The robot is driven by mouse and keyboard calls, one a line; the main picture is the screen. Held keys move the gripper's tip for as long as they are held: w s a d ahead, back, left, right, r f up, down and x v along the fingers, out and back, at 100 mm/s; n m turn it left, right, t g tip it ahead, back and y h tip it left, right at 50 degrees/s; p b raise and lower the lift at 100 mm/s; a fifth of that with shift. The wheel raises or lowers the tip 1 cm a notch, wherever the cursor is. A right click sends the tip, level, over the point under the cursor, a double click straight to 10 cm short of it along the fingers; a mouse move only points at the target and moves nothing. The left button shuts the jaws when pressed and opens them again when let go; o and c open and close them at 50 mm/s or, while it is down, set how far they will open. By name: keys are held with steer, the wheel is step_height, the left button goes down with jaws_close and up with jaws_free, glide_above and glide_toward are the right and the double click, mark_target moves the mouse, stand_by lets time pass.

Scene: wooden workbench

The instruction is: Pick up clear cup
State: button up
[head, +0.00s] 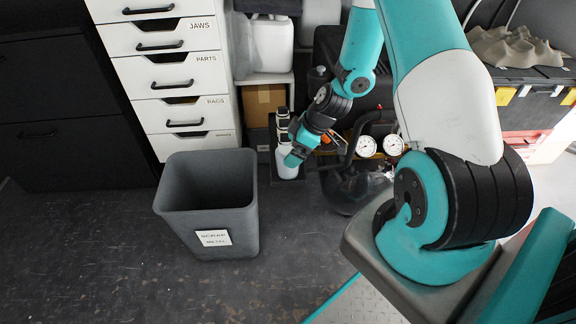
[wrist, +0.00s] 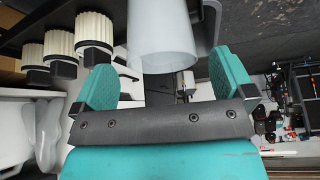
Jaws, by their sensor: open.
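A pale, translucent cup (wrist: 162,42) shows at the top middle of the wrist view, its near end toward my gripper (wrist: 163,80). The two teal fingers stand wide apart, one to each side of the cup, with gaps between. I see no contact. In the head view my gripper (head: 295,155) points down and left beside the drawer unit. A whitish rounded thing (head: 286,170) shows just behind it, partly hidden; I cannot tell whether it is the cup.
Several ribbed cream knobs with black ends (wrist: 94,30) line up left of the cup. A grey scrap metal bin (head: 208,210) stands on the floor left of my gripper. White drawers (head: 170,80) stand behind. Two gauges (head: 367,146) sit close on the right.

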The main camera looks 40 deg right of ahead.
mark_target(284, 156)
steer(key=b+x, duration=0.1)
steer(key=x, duration=0.3)
steer(key=shift+w+a+f, duration=0.1)
steer(key=shift+a+f, duration=0.15)
steer(key=shift+a, duration=0.05)
steer(key=c, duration=0.9)
steer(key=shift+c, duration=0.2)
steer(key=shift+r, duration=0.2)
